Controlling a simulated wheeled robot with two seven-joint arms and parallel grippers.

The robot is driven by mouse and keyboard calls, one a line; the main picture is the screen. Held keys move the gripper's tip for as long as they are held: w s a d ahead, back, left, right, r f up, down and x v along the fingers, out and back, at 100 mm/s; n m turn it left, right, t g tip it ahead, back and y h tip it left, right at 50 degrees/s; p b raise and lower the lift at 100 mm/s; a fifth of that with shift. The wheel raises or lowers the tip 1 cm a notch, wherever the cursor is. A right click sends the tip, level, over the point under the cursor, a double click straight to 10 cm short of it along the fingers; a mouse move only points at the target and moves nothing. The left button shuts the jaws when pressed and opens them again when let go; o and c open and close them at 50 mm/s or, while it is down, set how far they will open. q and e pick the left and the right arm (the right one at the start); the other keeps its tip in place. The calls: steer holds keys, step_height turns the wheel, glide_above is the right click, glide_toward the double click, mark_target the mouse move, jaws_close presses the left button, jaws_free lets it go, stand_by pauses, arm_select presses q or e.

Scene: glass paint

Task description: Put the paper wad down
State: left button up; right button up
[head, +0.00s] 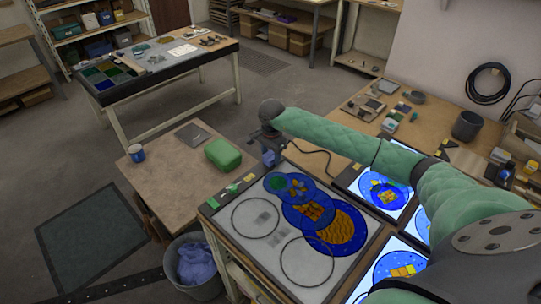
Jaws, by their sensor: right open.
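I cannot make out a paper wad for certain anywhere in the head view. My right gripper (269,158) hangs at the end of my green-sleeved arm, which comes in from the right. It points down near the right edge of the small wooden table, just right of the green case (223,153) and above the far corner of the light panel. Its jaws are open, but small and dark here, and whatever lies directly beneath them is hard to see. My left gripper is not in view.
A blue mug (136,153) and a flat grey item (193,133) stand on the wooden table (165,185). A bin (207,286) with a bluish liner stands in front. The pale panel (246,262) holds blue glass discs and dark rings. The table's near left is clear.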

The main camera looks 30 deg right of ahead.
mark_target(272, 155)
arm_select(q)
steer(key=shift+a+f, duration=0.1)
arm_select(e)
steer(key=shift+s+a+f, duration=0.1)
steer(key=shift+s+f, duration=0.35)
steer(key=shift+f, duration=0.35)
steer(key=shift+r, duration=0.15)
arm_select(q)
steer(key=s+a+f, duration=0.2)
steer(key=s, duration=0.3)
arm_select(e)
steer(key=shift+r+p, duration=0.45)
steer(key=shift+r, duration=0.3)
steer(key=r, duration=0.1)
steer(key=r+b, duration=0.1)
steer(key=r, duration=0.1)
steer(key=shift+w, duration=0.3)
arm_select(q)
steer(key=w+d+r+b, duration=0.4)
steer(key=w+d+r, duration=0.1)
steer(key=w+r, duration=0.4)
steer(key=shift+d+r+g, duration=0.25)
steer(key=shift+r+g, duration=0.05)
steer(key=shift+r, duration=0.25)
arm_select(e)
step_height(272, 155, up, 9)
